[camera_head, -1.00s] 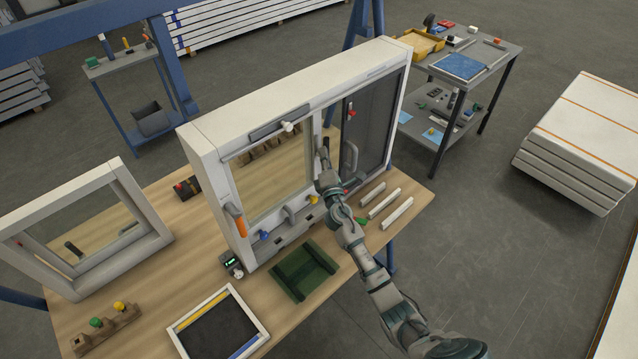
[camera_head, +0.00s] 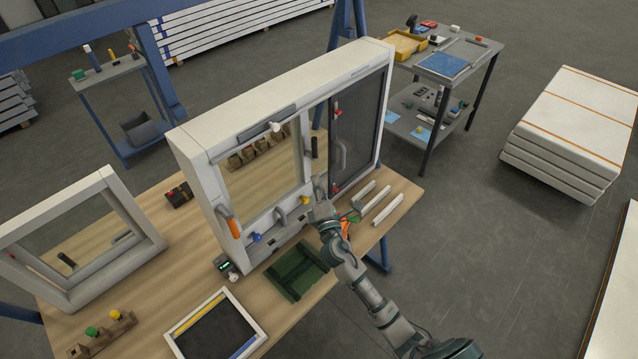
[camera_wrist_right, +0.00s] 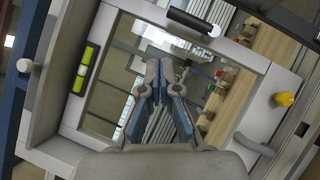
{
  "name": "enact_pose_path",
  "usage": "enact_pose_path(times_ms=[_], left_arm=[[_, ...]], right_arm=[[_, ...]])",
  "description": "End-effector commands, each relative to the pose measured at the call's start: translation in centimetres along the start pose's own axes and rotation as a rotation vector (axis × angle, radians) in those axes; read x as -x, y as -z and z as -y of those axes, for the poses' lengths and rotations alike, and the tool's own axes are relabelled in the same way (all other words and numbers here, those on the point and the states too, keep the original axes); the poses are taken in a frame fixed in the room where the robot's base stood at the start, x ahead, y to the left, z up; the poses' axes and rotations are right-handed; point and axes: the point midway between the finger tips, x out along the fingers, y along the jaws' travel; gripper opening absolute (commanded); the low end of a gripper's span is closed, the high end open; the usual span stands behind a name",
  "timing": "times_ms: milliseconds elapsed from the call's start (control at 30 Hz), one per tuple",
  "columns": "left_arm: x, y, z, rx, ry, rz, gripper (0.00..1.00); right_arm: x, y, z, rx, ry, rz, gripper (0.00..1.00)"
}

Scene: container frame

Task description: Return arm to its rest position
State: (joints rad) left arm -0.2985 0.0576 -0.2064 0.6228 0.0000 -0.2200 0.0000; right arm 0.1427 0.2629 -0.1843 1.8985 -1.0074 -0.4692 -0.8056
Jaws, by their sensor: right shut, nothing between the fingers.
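My right arm (camera_head: 365,285) reaches in from the lower right in the head view. Its gripper (camera_head: 318,184) is in front of the lower middle of the white container frame (camera_head: 290,88), near the bottom of the left opening. The gripper appears empty, and its fingers (camera_wrist_right: 162,78) are shut in the right wrist view, pointing toward the frame's opening. I cannot tell in the head view whether the fingertips touch the frame. A dark upright handle (camera_head: 314,147) on the middle post is in plain view just above the gripper. My left gripper is not in view.
A yellow knob (camera_head: 305,200), a blue knob (camera_head: 256,237) and an orange handle (camera_head: 234,228) are on the frame. A green tray (camera_head: 294,271) lies on the wooden table (camera_head: 165,262) left of my forearm. White bars (camera_head: 388,209) lie to the right. Open floor lies right of the table.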

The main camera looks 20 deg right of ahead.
Motion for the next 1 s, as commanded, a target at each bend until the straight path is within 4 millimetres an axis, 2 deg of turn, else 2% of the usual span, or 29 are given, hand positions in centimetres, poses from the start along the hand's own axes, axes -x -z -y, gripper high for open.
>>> enact_pose_path(times_ms=[167,433,567,633,667,767,900,1000], left_arm=[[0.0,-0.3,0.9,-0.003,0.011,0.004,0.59],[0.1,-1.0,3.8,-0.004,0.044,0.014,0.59],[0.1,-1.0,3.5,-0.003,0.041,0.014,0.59],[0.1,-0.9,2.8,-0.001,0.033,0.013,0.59],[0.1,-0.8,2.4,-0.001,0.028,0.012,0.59],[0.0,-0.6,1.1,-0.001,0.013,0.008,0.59],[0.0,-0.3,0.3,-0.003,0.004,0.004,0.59],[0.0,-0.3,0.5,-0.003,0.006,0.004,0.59]], right_arm=[[0.1,0.5,-0.5,0.002,-0.003,-0.001,0.0],[0.0,-0.7,0.5,-0.009,0.001,0.001,0.0],[0.4,-1.2,1.4,-0.044,0.024,0.006,0.0],[1.7,-1.2,2.8,-0.132,0.087,0.021,0.0],[2.7,-1.2,3.7,-0.19,0.129,0.031,0.0],[7.6,-0.5,7.6,-0.447,0.333,0.089,0.0],[17.2,1.5,12.9,-0.828,0.701,0.215,0.0],[23.2,3.1,14.5,-1.001,0.912,0.301,0.0]])
